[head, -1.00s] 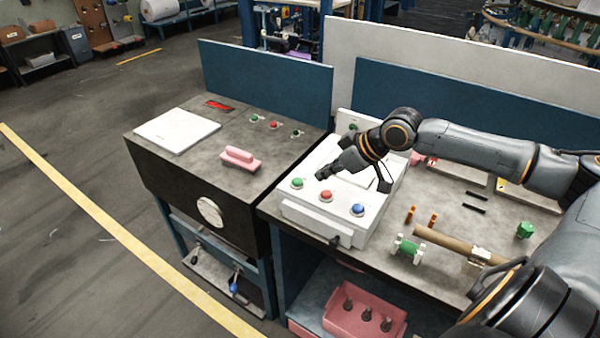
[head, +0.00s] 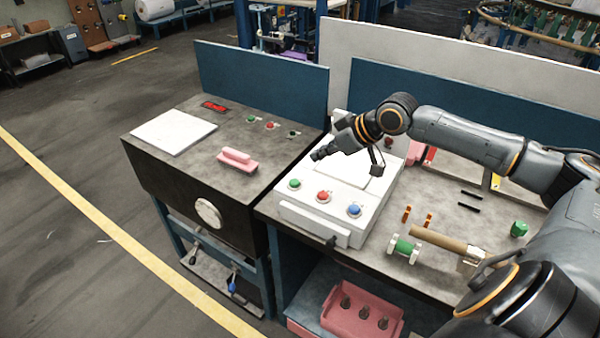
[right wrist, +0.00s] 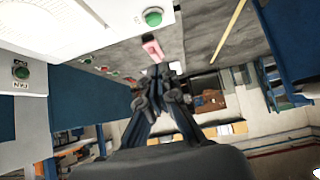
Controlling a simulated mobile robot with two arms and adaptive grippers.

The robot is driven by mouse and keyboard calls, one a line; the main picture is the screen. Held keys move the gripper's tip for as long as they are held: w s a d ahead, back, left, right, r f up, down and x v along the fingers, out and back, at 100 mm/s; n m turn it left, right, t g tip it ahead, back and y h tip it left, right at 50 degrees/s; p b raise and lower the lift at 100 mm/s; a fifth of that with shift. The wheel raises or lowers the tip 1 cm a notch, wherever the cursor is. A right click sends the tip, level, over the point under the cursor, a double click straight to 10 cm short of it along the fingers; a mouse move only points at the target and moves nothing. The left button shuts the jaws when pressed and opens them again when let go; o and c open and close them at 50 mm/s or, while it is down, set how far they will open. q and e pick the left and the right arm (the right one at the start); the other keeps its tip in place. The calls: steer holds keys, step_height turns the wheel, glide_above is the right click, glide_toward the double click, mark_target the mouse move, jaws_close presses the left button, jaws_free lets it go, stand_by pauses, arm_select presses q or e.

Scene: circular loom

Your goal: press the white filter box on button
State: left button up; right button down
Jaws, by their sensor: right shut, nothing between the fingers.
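The white filter box (head: 370,215) stands on the right-hand bench in the head view. Its near edge carries a green button (head: 294,184), a red button (head: 323,196) and a blue button (head: 354,210). My right gripper (head: 317,155) is shut and empty above the box, apart from the buttons, up and to the right of the green one. In the right wrist view my gripper (right wrist: 162,88) points away from the camera. A green button (right wrist: 152,17) shows on a white panel above it, and another green button (right wrist: 21,72) sits beside lettering at the left. My left gripper is not in view.
A grey-topped bench (head: 185,170) with a white plate (head: 173,132) and a pink block (head: 237,160) stands at the left. A wooden roller (head: 437,238) and a green spool (head: 403,246) lie right of the box. Blue panels (head: 265,85) rise behind.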

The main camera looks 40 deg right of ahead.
steer(key=p, duration=0.3)
glide_above(298, 183)
step_height(298, 183, down, 6)
steer(key=shift+r, duration=0.25)
step_height(298, 183, down, 4)
steer(key=shift+s+d+r+p, duration=0.15)
steer(key=shift+r+p, duration=0.1)
steer(key=shift+p, duration=0.35)
steer(key=shift+f, duration=0.3)
